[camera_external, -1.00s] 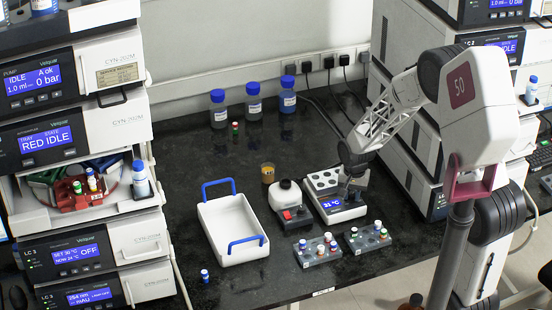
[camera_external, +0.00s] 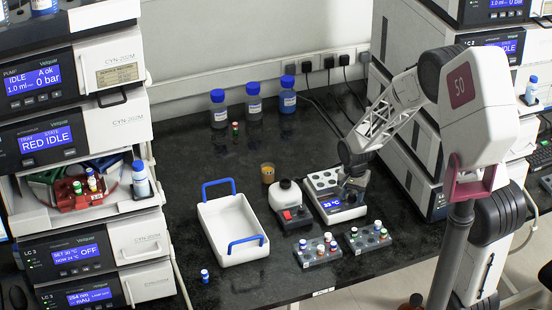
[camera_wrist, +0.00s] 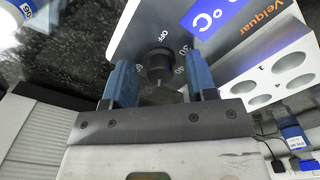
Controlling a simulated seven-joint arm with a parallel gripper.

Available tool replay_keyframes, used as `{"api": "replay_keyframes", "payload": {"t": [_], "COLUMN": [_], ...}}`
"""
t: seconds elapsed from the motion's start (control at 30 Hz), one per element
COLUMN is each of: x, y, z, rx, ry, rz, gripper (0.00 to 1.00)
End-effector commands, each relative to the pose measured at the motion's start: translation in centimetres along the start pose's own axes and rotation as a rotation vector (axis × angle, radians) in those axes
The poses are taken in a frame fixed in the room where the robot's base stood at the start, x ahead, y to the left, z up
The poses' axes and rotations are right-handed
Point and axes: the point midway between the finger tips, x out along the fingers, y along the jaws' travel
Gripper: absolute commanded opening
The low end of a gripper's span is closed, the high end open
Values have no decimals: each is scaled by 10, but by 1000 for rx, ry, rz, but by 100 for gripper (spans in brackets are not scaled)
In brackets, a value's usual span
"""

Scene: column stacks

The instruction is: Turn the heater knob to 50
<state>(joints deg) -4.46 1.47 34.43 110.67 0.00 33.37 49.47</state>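The heater (camera_external: 340,211) is a white block with a blue display and round wells on top, on the dark bench. Its display seems to read about 22 °C. Its black knob (camera_wrist: 160,64) shows in the wrist view, with OFF and numbers marked around it. My gripper (camera_wrist: 161,75) is open, its blue fingers on either side of the knob with a narrow gap visible at each side. In the external view my gripper (camera_external: 350,190) is at the heater's front right and hides the knob. The knob's exact setting is hard to read.
A white device with a red switch (camera_external: 291,211) stands left of the heater. Two vial racks (camera_external: 318,256) (camera_external: 368,241) stand in front. A white tray with blue handles (camera_external: 222,240) is farther left. Instrument stacks flank the bench.

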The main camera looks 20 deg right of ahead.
Motion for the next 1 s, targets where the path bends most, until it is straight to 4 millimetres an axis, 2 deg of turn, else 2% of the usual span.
{"api": "replay_keyframes", "payload": {"t": [0.27, 0.47, 1.0], "x": [0, -10, -71], "y": [0, 0, 0], "z": [0, 0, 0], "rx": [0, 0, 0], "ry": [0, 1, 1], "rz": [0, -1, -1], "gripper": [52, 52, 52]}}
